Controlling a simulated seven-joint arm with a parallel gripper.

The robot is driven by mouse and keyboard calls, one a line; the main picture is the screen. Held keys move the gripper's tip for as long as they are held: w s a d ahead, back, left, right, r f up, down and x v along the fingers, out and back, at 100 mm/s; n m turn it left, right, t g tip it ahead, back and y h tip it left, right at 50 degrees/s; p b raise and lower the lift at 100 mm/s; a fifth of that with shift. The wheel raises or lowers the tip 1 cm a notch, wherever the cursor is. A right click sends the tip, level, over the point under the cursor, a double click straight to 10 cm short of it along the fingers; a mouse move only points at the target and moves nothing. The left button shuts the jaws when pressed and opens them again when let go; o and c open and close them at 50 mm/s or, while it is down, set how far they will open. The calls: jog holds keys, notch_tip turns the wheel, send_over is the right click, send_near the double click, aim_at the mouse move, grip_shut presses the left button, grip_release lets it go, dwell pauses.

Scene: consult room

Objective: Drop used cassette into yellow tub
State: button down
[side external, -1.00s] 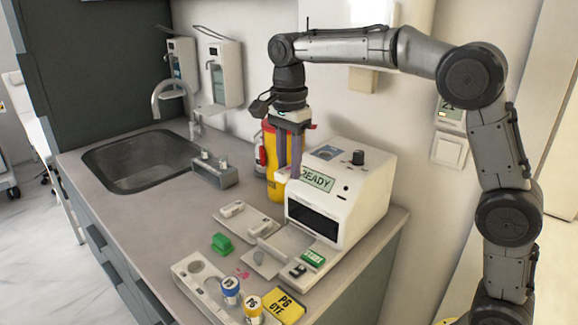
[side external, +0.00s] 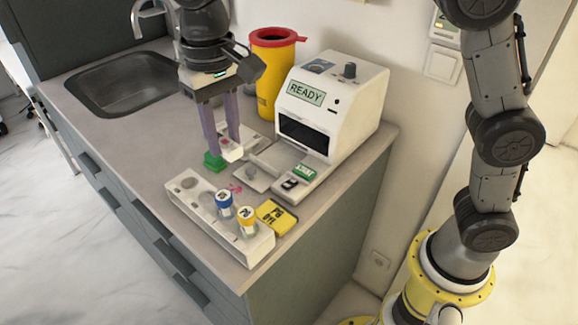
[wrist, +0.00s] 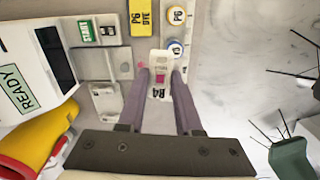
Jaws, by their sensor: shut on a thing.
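My gripper (side external: 226,150) points down over the counter, shut on a white cassette (side external: 232,151). In the wrist view the cassette (wrist: 160,72) lies between the two purple fingers and shows a magenta window and the marking R4. The yellow tub (side external: 265,88), with a red rim, stands upright behind and to the right of my gripper, against the wall. In the wrist view it shows in part at the lower left (wrist: 48,130). My gripper is apart from the tub.
The white analyser reading READY (side external: 330,105) stands right of the tub, its tray reaching forward. In front are a white rack (side external: 196,193) with blue-capped and yellow-capped vials and a yellow box (side external: 277,216). The sink (side external: 130,83) is at left.

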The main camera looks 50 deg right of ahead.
jog(key=n, duration=0.2)
jog(key=a+n, duration=0.1)
jog(key=shift+s+f+n, duration=0.1)
jog(key=shift+s+n, duration=0.15)
jog(key=shift+n, duration=0.15)
jog(key=n, duration=0.5)
jog(key=shift+w+a+n+h, duration=0.1)
jog(key=shift+w+n+h, duration=0.15)
jog(key=shift+n+h, duration=0.45)
jog(key=w+d+r+n+t+h, duration=0.1)
jog(key=w+d+r+n+t, duration=0.1)
jog(key=w+d+r+n, duration=0.35)
jog(key=w+d+r+n+t, duration=0.1)
jog(key=w+d+r+n, duration=0.15)
jog(key=w+d, duration=0.55)
jog(key=w+d+r+t+h, duration=0.1)
jog(key=w+d, duration=0.2)
jog(key=d, duration=0.7)
jog(key=w+d+r+t+h, duration=0.1)
jog(key=w+d+r+h, duration=0.1)
jog(key=d, duration=0.8)
jog(key=shift+w+r+m+t, duration=0.2)
jog(key=shift+w+m+t, duration=0.1)
jog(key=shift+w+m, duration=0.15)
jog(key=shift+f, duration=1.9)
